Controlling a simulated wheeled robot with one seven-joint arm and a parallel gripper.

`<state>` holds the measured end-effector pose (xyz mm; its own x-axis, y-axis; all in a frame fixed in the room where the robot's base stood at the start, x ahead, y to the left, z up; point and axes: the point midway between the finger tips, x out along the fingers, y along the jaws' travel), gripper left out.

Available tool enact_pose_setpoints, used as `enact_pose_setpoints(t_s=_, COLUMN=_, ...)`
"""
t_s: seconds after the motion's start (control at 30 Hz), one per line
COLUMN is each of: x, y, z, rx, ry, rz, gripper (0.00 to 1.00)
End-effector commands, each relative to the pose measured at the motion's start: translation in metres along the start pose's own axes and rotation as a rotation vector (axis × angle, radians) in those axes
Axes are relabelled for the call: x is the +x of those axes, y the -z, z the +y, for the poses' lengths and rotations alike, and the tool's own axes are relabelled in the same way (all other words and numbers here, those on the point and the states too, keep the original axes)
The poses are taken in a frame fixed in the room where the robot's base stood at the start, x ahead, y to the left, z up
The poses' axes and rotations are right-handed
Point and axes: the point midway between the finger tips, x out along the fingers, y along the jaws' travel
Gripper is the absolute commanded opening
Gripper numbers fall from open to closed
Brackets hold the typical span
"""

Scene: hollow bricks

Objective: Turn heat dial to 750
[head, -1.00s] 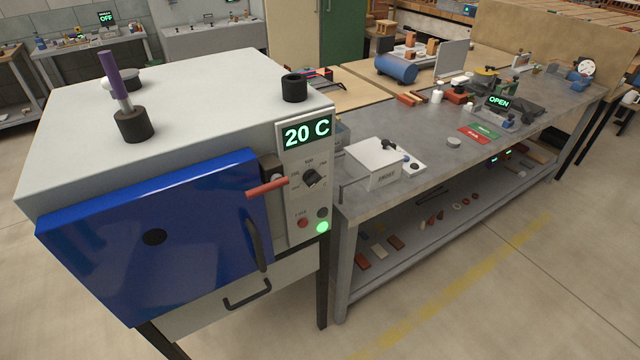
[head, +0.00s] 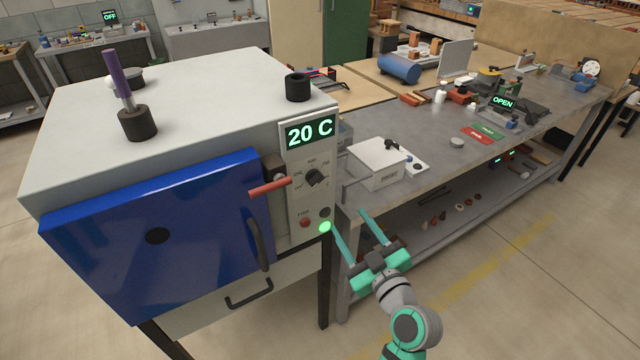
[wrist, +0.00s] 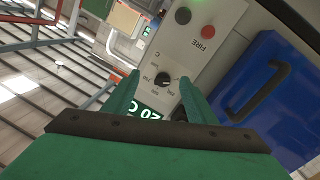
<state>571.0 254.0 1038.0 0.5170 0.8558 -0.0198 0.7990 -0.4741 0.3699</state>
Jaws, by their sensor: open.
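The heat dial (head: 316,178) is a small black knob on the pale control panel of the kiln (head: 150,230). In the wrist view the dial (wrist: 162,79) shows between my fingers, beyond their tips, with numbers printed around it. The green display (head: 310,132) above it reads 20 C. My gripper (head: 353,222) is open and empty, to the right of the panel and lower than the dial in the head view. It is apart from the dial. The dial's exact pointer setting is too small to read.
A red lever (head: 270,187) sticks out left of the dial by the blue door (head: 150,240). A red FIRE button (head: 305,222) and a lit green lamp (head: 325,227) sit below the dial. A grey workbench (head: 400,200) with a white box (head: 378,164) stands to the right.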

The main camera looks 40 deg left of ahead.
Motion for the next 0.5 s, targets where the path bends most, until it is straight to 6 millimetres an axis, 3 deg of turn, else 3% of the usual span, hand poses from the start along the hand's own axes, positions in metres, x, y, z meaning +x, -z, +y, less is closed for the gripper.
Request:
enact_pose_setpoints(t_s=0.03, x=0.006, y=0.015, z=0.003, rx=-0.039, ry=0.032, rz=0.024, gripper=0.52)
enact_pose_setpoints(t_s=0.2, x=0.015, y=0.044, z=0.003, rx=-0.124, ry=0.108, rz=0.072, gripper=0.52)
enact_pose_setpoints(t_s=0.5, x=0.038, y=0.053, z=-0.001, rx=-0.148, ry=0.132, rz=0.086, gripper=0.52)
